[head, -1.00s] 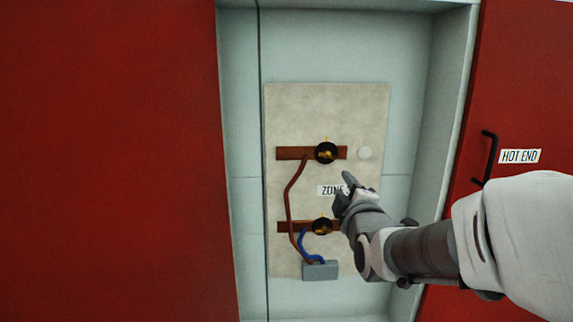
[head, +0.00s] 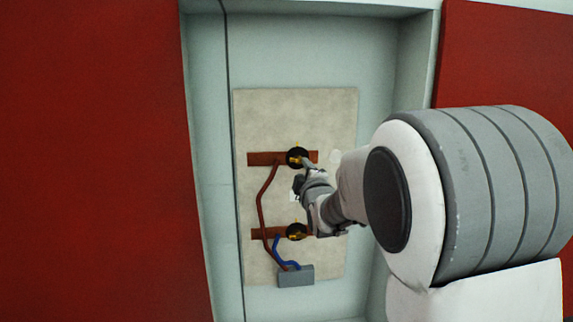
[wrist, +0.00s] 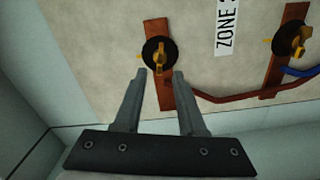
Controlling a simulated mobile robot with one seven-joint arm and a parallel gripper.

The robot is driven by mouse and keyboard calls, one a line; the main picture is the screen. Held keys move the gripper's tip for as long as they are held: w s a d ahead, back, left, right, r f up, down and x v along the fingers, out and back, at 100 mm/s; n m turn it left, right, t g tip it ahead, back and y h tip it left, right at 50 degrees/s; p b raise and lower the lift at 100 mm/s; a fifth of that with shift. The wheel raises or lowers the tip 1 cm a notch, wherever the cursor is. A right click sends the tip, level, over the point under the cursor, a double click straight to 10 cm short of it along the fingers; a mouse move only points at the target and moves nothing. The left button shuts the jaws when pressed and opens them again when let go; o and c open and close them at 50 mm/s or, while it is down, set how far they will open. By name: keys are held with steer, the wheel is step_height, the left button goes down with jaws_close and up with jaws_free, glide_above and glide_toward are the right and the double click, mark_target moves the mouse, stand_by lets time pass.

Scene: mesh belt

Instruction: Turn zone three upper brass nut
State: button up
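The upper brass nut (head: 296,157) sits on a black round disc on the upper copper bar (head: 262,159). In the wrist view the upper nut (wrist: 158,55) is just beyond my fingertips, roughly in line with the gap between them. My gripper (wrist: 161,73) is open and empty, with its two grey fingers apart. In the head view my gripper (head: 302,172) is close below and right of the upper nut. The lower brass nut (head: 296,231) sits on its own black disc below; it also shows at the right of the wrist view (wrist: 295,40).
The beige panel (head: 330,110) is set in a pale recess between red walls (head: 90,150). A brown cable (head: 259,205) and a blue cable (head: 276,249) run to a grey box (head: 296,276). The ZONE label (wrist: 226,25) is partly cut off in the wrist view.

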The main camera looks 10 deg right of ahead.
mark_target(299, 162)
steer(key=w, duration=0.5)
steer(key=shift+w, duration=0.4)
jaws_close()
